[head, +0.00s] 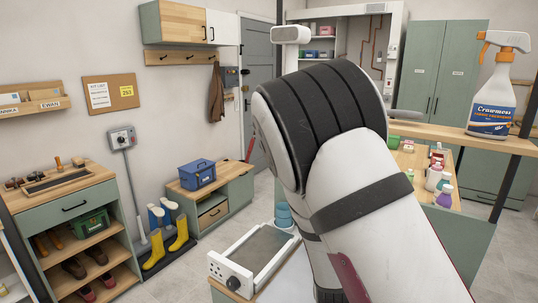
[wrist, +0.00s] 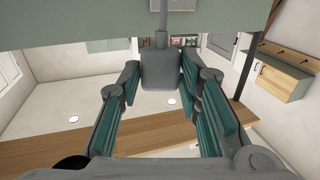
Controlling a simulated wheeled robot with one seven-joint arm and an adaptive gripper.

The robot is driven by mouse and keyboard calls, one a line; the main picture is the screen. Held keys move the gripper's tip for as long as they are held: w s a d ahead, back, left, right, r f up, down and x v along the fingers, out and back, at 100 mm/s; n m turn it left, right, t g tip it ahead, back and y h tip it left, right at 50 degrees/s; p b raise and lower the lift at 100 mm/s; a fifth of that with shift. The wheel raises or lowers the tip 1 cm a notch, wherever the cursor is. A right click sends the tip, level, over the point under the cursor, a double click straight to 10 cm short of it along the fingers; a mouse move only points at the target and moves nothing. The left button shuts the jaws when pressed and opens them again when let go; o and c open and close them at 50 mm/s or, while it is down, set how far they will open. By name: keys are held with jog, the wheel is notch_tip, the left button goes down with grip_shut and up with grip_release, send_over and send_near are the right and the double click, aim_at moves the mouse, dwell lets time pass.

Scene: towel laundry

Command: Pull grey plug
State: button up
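In the wrist view, a grey block-shaped piece (wrist: 160,72), which looks like the grey plug, sits between the fingertips of my gripper (wrist: 160,67). A thin grey neck or cord runs up from it toward a pale box-like piece (wrist: 172,4) at the top edge. The two fingers have ribbed teal pads and lie close along both sides of the grey piece, seemingly touching it. In the head view my arm covers the middle, and my gripper and the plug are hidden behind it.
A wooden ledge (wrist: 70,140) and a grey-green panel (wrist: 60,22) are close by in the wrist view. In the head view, a spray bottle (head: 494,90) stands on a shelf at right. A pale unit with a dark knob (head: 236,283) is at the front.

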jog(key=o, duration=0.3)
jog(key=shift+r, duration=0.1)
notch_tip(320, 180, up, 9)
jog(key=s+r+n+g+y, duration=0.1)
jog(key=s+g, duration=0.3)
jog(key=s, duration=0.7)
jog(key=s+r+n+g+y, duration=0.1)
jog(key=s+g, duration=0.3)
jog(key=s, duration=0.8)
jog(key=s+r+n+g+y, duration=0.1)
jog(key=s+g+y, duration=0.2)
jog(key=s, duration=0.8)
jog(key=shift+s+r+g, duration=0.1)
jog(key=shift+s+g, duration=0.15)
jog(key=shift+g, duration=0.15)
